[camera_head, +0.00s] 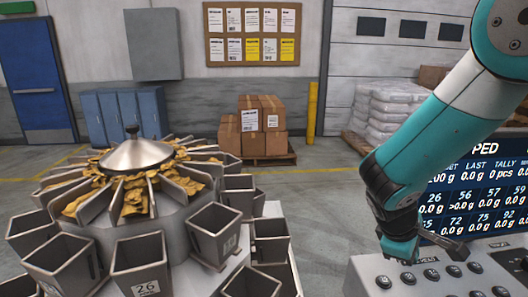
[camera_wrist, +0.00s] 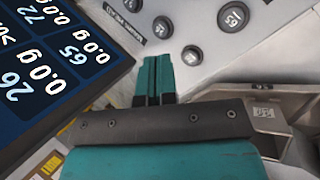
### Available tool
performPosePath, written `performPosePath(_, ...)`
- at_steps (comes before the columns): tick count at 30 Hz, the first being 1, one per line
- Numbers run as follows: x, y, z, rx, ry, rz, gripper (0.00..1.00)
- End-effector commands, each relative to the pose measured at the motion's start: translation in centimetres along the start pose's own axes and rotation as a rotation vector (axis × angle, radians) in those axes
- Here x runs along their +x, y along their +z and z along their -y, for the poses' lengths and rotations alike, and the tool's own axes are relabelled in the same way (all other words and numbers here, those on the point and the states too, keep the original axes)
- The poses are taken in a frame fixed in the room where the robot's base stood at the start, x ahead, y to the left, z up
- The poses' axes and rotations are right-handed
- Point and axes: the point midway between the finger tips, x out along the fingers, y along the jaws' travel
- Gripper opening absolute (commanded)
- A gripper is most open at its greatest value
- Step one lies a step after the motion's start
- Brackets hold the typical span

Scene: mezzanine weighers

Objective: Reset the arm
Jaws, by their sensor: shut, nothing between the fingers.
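My arm (camera_head: 428,135) is teal and white and comes down from the upper right in the head view. My gripper (camera_head: 398,250) hangs at its lower end, at the left edge of the grey button panel (camera_head: 365,273). In the wrist view my gripper (camera_wrist: 155,72) shows two teal fingers side by side, shut with nothing between them. I cannot tell whether the fingertips touch the panel.
A dark display screen (camera_head: 480,195) with weight readings stands behind the panel. A multihead weigher with a metal cone (camera_head: 137,155) and several grey buckets (camera_head: 217,234) fills the left. Stacked boxes (camera_head: 262,125) and a yellow post (camera_head: 312,110) stand behind. Open floor (camera_head: 325,200) lies between.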

Motion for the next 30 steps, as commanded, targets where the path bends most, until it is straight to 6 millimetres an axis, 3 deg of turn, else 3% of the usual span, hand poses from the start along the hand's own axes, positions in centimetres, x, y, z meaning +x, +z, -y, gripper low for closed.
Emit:
performPosePath(5,-8.0,0.2,6.5,0.160,-0.296,-0.257,0.00)
performPosePath(9,-14.2,2.1,12.0,0.194,-0.515,-0.387,0.00)
performPosePath(13,-18.2,4.5,15.9,0.182,-0.652,-0.448,0.00)
performPosePath(19,-20.7,6.5,18.7,0.157,-0.737,-0.474,0.00)
performPosePath(30,-20.8,6.5,18.8,0.156,-0.742,-0.475,0.00)
